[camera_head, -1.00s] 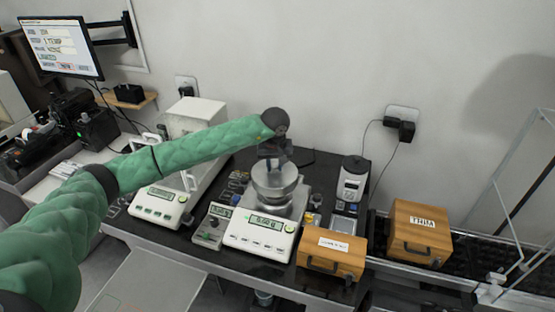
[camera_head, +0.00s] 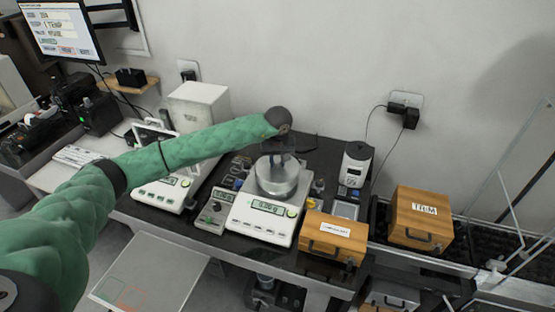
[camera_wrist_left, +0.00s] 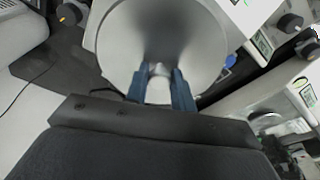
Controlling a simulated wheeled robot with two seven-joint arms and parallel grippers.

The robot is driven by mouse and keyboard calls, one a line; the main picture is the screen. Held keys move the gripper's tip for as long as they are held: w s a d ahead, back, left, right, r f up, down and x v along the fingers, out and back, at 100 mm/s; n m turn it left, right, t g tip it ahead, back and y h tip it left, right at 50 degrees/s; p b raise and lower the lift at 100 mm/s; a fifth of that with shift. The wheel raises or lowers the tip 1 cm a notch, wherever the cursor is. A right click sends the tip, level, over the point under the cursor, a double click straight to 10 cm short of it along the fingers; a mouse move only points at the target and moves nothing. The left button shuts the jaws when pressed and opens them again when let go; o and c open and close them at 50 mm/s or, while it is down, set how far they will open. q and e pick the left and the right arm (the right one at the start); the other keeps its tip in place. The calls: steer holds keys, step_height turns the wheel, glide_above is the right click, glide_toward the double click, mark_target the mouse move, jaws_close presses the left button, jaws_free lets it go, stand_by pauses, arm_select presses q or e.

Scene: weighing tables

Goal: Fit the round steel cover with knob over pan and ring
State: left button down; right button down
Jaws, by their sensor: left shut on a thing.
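The round steel cover (camera_head: 278,183) sits on top of the middle balance (camera_head: 258,218) in the head view. The pan and ring do not show; the cover hides the place above the balance body. My left gripper (camera_head: 279,158) is above the cover with its fingers pointing down, shut on the knob. In the left wrist view the cover (camera_wrist_left: 165,35) is a large grey disc, and the blue fingertips of my left gripper (camera_wrist_left: 161,82) close on its knob from both sides. I cannot tell whether the cover is fully seated. My right gripper is not in view.
A second balance (camera_head: 160,190) stands to the left with a white box (camera_head: 199,104) behind it. Two wooden boxes, one in front (camera_head: 333,238) and one labelled (camera_head: 421,213), stand to the right. A grey and black device (camera_head: 354,165) is behind them.

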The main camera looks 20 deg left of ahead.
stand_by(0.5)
arm_select(q)
steer(key=shift+b, duration=1.15)
stand_by(1.0)
steer(key=shift+f+b, duration=1.25)
steer(key=shift+f, duration=0.1)
steer(key=c, duration=1.1)
jaws_free()
steer(key=shift+s, duration=0.1)
steer(key=shift+r, duration=0.1)
